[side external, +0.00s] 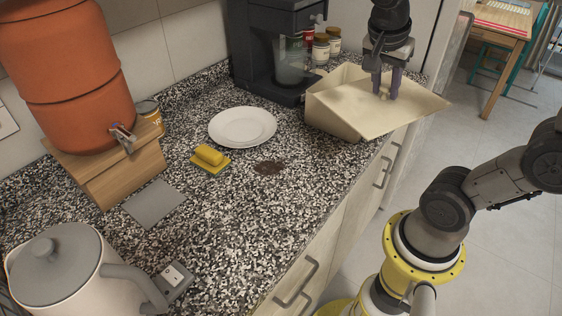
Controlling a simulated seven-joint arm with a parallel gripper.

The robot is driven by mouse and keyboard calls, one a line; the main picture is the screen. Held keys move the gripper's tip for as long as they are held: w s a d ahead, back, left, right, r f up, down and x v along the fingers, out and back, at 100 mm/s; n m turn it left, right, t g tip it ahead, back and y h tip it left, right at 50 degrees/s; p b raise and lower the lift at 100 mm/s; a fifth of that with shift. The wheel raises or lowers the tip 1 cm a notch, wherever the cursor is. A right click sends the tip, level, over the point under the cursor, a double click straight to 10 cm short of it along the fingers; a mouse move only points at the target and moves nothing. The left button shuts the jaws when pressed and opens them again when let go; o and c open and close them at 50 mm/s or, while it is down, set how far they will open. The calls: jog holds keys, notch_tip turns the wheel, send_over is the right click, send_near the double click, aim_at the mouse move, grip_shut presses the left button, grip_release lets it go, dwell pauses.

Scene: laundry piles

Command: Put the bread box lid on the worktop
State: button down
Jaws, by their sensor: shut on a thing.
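The cream bread box (325,118) stands near the right end of the speckled worktop (250,210), by its front edge. Its flat cream lid (405,111) lies tilted and skewed over the box, with its right corner sticking out past the worktop's front edge. My gripper (386,94) points down at the upper middle of the lid and is shut on it. The exact grip point is partly hidden by the fingers. Whether the lid still touches the box rim cannot be told.
A dark coffee machine (262,50) and small jars (321,47) stand behind the box. White plates (242,126), a yellow butter dish or sponge (210,157) and a dark patch (270,167) lie left of it. The worktop's front middle is clear.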

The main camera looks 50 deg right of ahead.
aim_at(372, 128)
jog(key=a+f+n, duration=0.1)
jog(key=a, duration=0.2)
jog(key=s+a+f+n+t, duration=0.1)
jog(key=a, duration=0.2)
jog(key=s+a+f+n, duration=0.1)
jog(key=a+f, duration=0.1)
jog(key=a, duration=0.1)
jog(key=shift+a+n, duration=0.15)
jog(key=shift+n, duration=0.25)
jog(key=shift+a+n+t, duration=0.4)
jog(key=shift+a, duration=0.1)
jog(key=w+f, duration=0.3)
jog(key=w, duration=0.1)
jog(key=w+f, duration=0.3)
jog(key=w, duration=0.1)
jog(key=w+f, duration=0.3)
jog(key=w, duration=0.2)
jog(key=shift+d, duration=0.3)
jog(key=shift+w+f+y, duration=0.25)
jog(key=shift+w+y, duration=0.05)
jog(key=shift+w+f, duration=0.15)
jog(key=shift+f, duration=1.55)
jog(key=shift+f, duration=0.1)
jog(key=c, duration=0.6)
grip_release()
